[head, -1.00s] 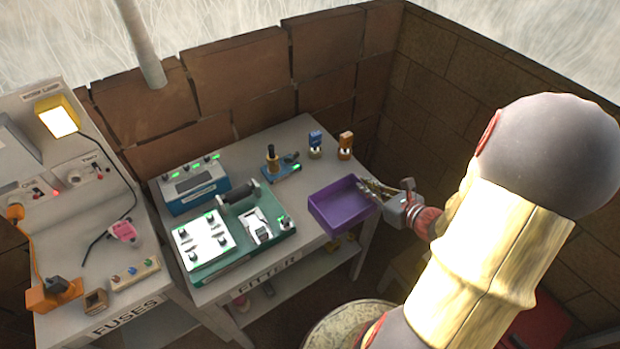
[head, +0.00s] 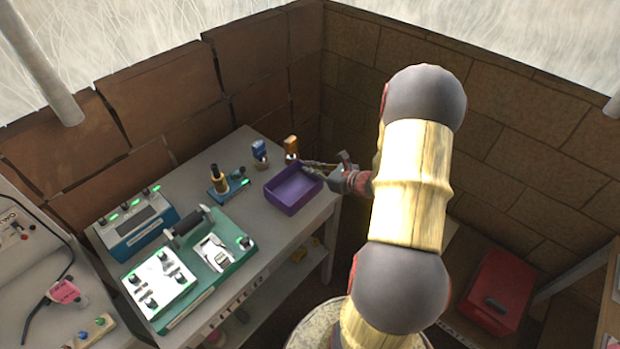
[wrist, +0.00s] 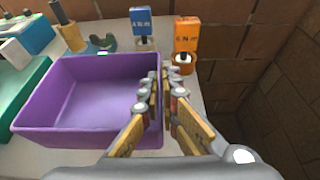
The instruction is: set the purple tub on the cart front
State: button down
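The purple tub (head: 289,204) is an open, empty, upright box at the right end of the grey table in the head view. It fills the left of the wrist view (wrist: 85,135). My gripper (head: 309,165) is at the tub's right wall. In the wrist view its fingers (wrist: 160,85) are close together, one on each side of that wall, shut on it. I cannot tell whether the tub's base touches the table. I cannot make out a cart for certain.
Blue (head: 259,149) and orange (head: 291,146) blocks stand behind the tub. A dark-and-brass plug (head: 219,178) and a green fitting device (head: 230,245) are to its left. A brick wall is close behind. A red case (head: 503,290) lies on a low surface at right.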

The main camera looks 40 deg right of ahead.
aim_at(310, 176)
jog(key=shift+w+d+f, duration=0.2)
jog(key=shift+w+f, duration=0.05)
jog(key=shift+f, duration=0.1)
jog(key=shift+w+d+f+b, duration=0.15)
jog(key=shift+f+b, duration=0.5)
jog(key=shift+f, duration=1.05)
jog(key=shift+f, duration=0.2)
jog(key=c, duration=2.1)
grip_release()
jog(key=shift+c, duration=0.2)
jog(key=shift+o, duration=0.5)
